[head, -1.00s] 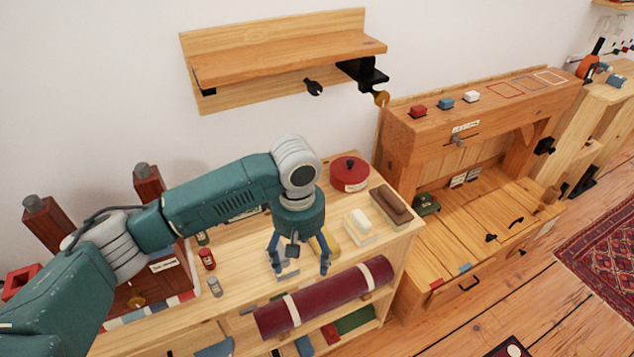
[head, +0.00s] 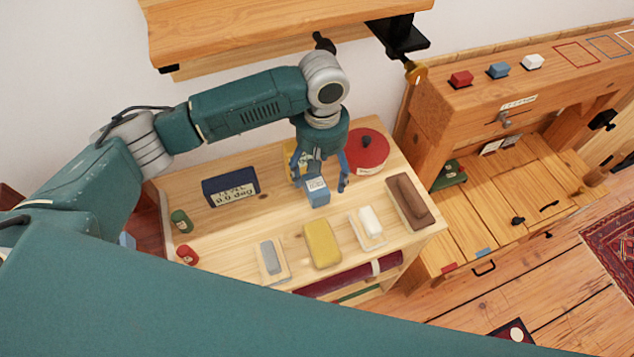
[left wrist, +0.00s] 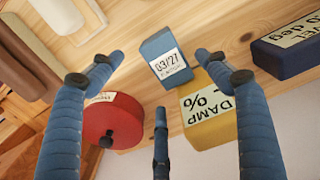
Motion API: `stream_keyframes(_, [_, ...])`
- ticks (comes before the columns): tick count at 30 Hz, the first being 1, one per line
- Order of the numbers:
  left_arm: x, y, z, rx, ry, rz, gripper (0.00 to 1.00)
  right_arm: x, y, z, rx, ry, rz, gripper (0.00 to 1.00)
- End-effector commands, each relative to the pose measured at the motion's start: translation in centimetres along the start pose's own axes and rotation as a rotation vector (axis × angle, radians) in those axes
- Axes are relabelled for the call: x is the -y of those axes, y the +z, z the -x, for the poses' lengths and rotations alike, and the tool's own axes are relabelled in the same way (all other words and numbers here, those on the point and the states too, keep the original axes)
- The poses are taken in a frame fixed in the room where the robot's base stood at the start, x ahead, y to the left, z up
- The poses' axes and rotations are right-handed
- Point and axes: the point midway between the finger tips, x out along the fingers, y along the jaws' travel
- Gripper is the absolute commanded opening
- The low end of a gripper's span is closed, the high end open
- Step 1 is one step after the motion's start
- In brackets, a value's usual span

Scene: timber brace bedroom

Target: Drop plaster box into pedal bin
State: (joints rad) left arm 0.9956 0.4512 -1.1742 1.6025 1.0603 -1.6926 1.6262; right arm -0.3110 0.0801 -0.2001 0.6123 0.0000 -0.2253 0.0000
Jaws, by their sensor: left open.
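A small blue box (head: 316,191) with a white label stands on the wooden cabinet top (head: 268,222). I cannot make out a pedal bin in these views. My right gripper is not in view.
A red round tin (head: 367,152) and a yellow DAMP box (left wrist: 210,115) are close to the gripper. A dark blue labelled box (head: 230,187) stands left. Several blocks line the front, including a yellow one (head: 322,243). A wall shelf (head: 270,30) hangs above. My arm hides the lower left.

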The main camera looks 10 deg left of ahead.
Motion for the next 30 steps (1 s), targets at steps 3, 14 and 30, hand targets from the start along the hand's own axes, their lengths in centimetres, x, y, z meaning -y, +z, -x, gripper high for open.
stream_keyframes(3, [0.3, 0.2, -1.4, 0.0, -0.002, 0.0, 0.76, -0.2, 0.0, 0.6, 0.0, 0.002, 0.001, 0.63])
stream_keyframes(14, [0.4, 0.4, -5.0, -0.001, 0.001, 0.0, 0.76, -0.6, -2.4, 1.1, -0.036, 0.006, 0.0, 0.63])
stream_keyframes(30, [0.4, 0.3, -5.0, -0.002, 0.001, -0.001, 0.26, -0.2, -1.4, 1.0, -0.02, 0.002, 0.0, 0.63])
